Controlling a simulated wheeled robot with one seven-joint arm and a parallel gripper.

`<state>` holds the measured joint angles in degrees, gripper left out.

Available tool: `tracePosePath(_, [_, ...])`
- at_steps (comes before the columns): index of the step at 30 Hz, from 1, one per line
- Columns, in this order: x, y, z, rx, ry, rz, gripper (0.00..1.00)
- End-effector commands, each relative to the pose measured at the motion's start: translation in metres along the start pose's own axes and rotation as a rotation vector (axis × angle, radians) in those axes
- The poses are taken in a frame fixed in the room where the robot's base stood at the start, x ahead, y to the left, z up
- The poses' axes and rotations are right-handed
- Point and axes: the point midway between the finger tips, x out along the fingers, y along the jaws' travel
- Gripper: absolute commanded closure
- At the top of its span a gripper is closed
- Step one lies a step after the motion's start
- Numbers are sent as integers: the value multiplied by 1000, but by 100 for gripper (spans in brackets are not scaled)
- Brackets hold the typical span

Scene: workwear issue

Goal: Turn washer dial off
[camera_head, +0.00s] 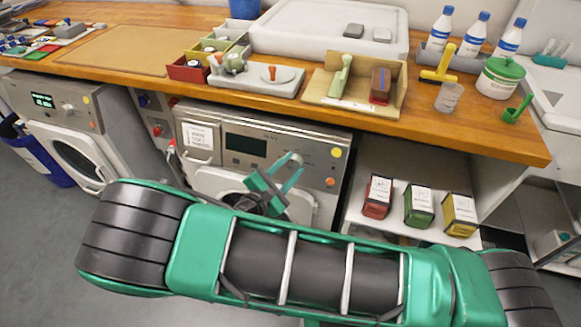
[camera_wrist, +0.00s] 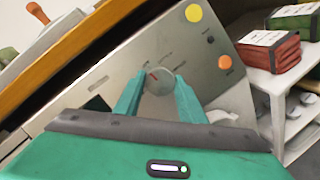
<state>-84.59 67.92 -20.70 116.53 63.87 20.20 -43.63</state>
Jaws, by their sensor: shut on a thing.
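The washer dial (camera_wrist: 158,81) is a round silver knob with a red mark on the washer's grey control panel (camera_wrist: 120,68). In the wrist view the two green fingers of my gripper (camera_wrist: 157,90) stand on either side of the dial and are shut on it. In the head view my gripper (camera_head: 291,172) reaches the dial (camera_head: 296,160) on the middle washer (camera_head: 318,178). My arm hides the lower part of that washer. The panel also has a dark display (camera_head: 245,144), an orange button (camera_head: 330,182) and a yellow round sticker (camera_head: 335,153).
The wooden counter (camera_head: 440,123) overhangs the panel and bears trays, bottles and tools. A second washer (camera_head: 60,120) with a lit display stands at the left. Red (camera_head: 378,197), green (camera_head: 419,207) and yellow (camera_head: 460,214) boxes stand on a white shelf to the right.

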Motion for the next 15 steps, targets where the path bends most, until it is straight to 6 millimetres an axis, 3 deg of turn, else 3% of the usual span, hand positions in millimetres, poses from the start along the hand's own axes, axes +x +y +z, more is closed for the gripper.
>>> tracePosePath(15, [1, 0, 1, 188, 10, -64, 86])
